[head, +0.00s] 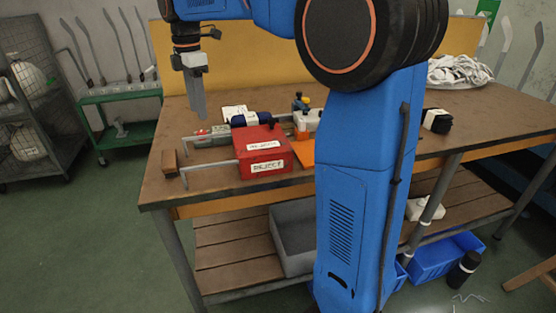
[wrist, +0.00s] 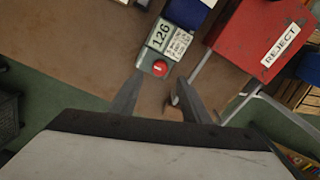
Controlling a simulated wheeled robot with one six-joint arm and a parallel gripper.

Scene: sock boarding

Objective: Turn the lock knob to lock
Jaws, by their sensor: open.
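My gripper (head: 198,112) hangs with its fingers pointing down above the left part of the workbench (head: 225,193). In the wrist view its two fingers (wrist: 158,97) are apart with nothing between them. A white-and-orange device (head: 307,122) with small black and yellow knobs (head: 302,101) on top stands on the bench behind the red box, right of my gripper. I cannot tell which knob is the lock knob, or how it is turned.
A red box marked REJECT (head: 262,150) stands in front, also in the wrist view (wrist: 262,42). A grey-green control box (wrist: 172,42) with a red button lies near my fingers. Metal rods (head: 205,163) and a wooden block (head: 169,160) are at the left edge.

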